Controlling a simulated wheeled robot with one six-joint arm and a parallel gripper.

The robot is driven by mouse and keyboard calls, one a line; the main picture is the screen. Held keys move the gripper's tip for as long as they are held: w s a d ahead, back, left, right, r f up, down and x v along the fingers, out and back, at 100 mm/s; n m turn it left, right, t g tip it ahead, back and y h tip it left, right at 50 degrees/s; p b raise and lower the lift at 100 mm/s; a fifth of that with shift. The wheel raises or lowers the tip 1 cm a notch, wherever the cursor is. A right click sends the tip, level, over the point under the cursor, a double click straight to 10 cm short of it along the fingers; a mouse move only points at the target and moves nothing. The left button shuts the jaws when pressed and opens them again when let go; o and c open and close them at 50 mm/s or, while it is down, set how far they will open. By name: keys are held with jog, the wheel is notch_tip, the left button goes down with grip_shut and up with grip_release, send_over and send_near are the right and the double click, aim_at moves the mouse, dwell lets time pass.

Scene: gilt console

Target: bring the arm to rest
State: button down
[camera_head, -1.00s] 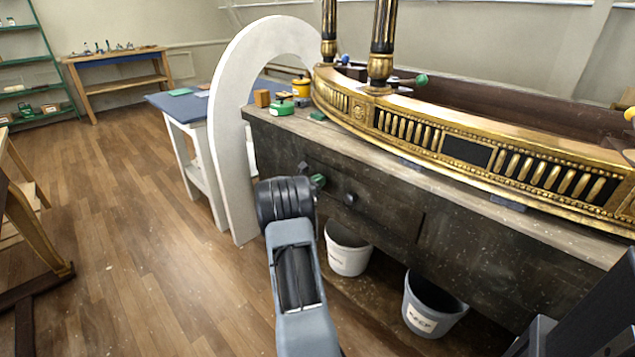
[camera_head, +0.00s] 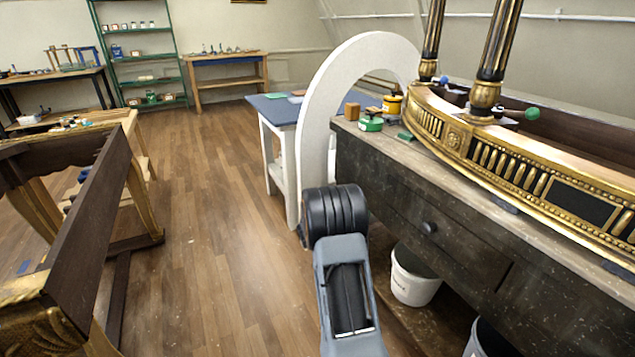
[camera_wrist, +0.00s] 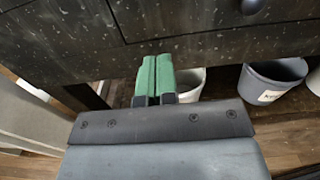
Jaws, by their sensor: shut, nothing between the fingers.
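My gripper (camera_wrist: 155,82) shows in the wrist view with its two green fingers together and nothing between them. It is in front of the dark wooden workbench (camera_wrist: 190,48), below a drawer front with a round dark knob (camera_wrist: 251,6). In the head view my grey arm reaches forward beside the bench (camera_head: 390,195). The arm's dark wrist joint hides the gripper there.
A gilt console frame (camera_head: 480,150) lies on the bench. A white arch (camera_head: 312,130) stands at its far end. A white bucket (camera_head: 412,280) and a grey bucket (camera_wrist: 272,80) stand under it. A dark gilt frame (camera_head: 85,235) stands at left; open floor (camera_head: 200,200) lies between.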

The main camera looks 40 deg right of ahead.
jog(key=shift+a+f, duration=0.1)
jog(key=s+a+f+m+g+y, duration=0.2)
jog(key=s+a+f+m+y, duration=0.2)
jog(key=s+f+m+y, duration=0.15)
jog(key=s+a+r+m+y+p, duration=0.4)
jog(key=a+r+m+p, duration=0.1)
jog(key=a, duration=0.3)
jog(key=s+a+r+m+t+y+p, duration=0.2)
jog(key=a+r+t+y+p, duration=0.2)
jog(key=a+r+p, duration=0.5)
jog(key=s+a+r+m+t+y+p, duration=0.2)
jog(key=a+r+p, duration=0.8)
jog(key=a+r, duration=0.6)
notch_tip(320, 180, up, 5)
jog(key=shift+s+a+r+m+t+y, duration=0.2)
jog(key=shift+m+t+y, duration=0.55)
jog(key=shift+t+y, duration=0.5)
